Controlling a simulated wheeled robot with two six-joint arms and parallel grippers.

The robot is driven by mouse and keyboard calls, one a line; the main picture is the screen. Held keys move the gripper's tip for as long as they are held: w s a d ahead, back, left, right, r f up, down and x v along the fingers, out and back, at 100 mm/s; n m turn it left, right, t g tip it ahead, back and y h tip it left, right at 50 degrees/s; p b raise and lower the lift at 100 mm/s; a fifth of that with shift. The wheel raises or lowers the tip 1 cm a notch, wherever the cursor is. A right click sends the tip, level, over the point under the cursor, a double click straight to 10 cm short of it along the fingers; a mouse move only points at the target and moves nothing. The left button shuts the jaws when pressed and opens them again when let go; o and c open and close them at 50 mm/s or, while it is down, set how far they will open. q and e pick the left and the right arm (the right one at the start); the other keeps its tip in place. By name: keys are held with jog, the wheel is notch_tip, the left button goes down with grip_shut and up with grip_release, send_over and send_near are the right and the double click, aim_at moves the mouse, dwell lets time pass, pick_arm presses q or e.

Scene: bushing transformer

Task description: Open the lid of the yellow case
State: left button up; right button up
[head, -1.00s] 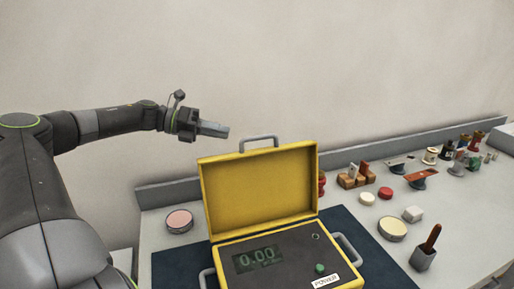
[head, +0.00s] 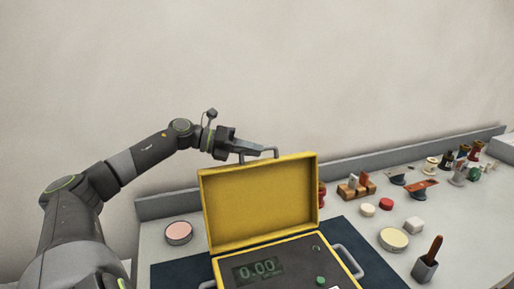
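The yellow case (head: 306,240) stands on a dark mat on the table. Its lid (head: 258,203) is raised, standing nearly upright and leaning slightly back, with a grey handle (head: 274,152) on its top edge. Inside the base is a dark panel with a display (head: 259,269) reading 0.00 and a green knob. My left gripper (head: 262,150) is above the lid's top edge, close to the handle. Its fingers look together; I cannot tell whether they touch the handle. My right gripper is not in view.
The dark mat (head: 365,245) lies under the case. A pink round dish (head: 179,232) is left of the case. To the right stand a cream round dish (head: 393,239), a white block (head: 414,224) and a brush in a holder (head: 427,262). Several small parts line the back.

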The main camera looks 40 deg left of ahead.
pick_arm(q)
jog(key=shift+x, duration=0.8)
grip_shut()
